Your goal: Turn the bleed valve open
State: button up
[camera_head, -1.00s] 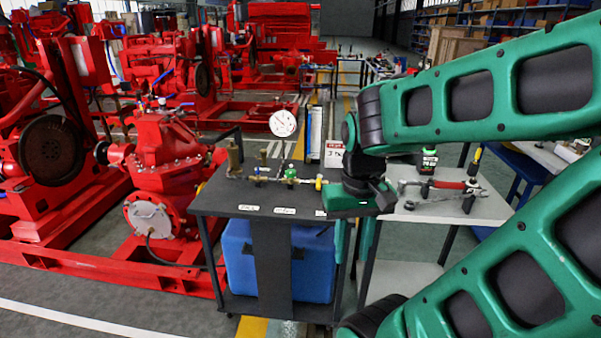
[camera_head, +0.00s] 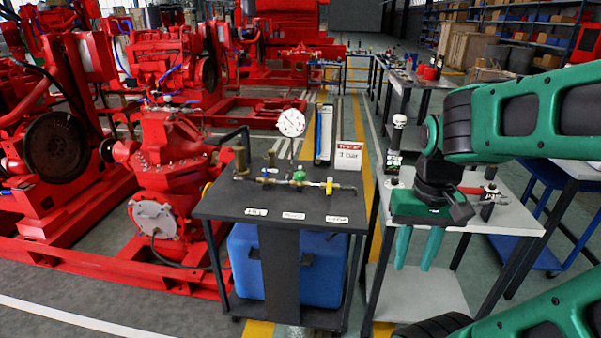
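A brass pipe assembly (camera_head: 312,184) lies along the dark table top (camera_head: 235,200). It bears a round green knob (camera_head: 299,176) near its middle and a small yellow part (camera_head: 329,187) toward its right end. I cannot tell which part is the bleed valve, since the labels are too small to read. A white dial gauge (camera_head: 291,122) stands above the assembly; its reading is not legible. My gripper (camera_head: 418,266) is to the right of the dark table, in front of the grey side table. Its two green fingers point down, apart, with nothing between them.
Brass cylinders (camera_head: 240,160) stand at the table's left, and a sign reading 3 bar (camera_head: 349,155) at its back right. The grey side table (camera_head: 505,218) holds a red-handled tool and dark upright items. A blue box (camera_head: 285,265) sits underneath the dark table.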

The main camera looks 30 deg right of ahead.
aim_at(299, 175)
jog(key=z, duration=0.05)
jog(key=i, duration=1)
jog(key=u, duration=0.05)
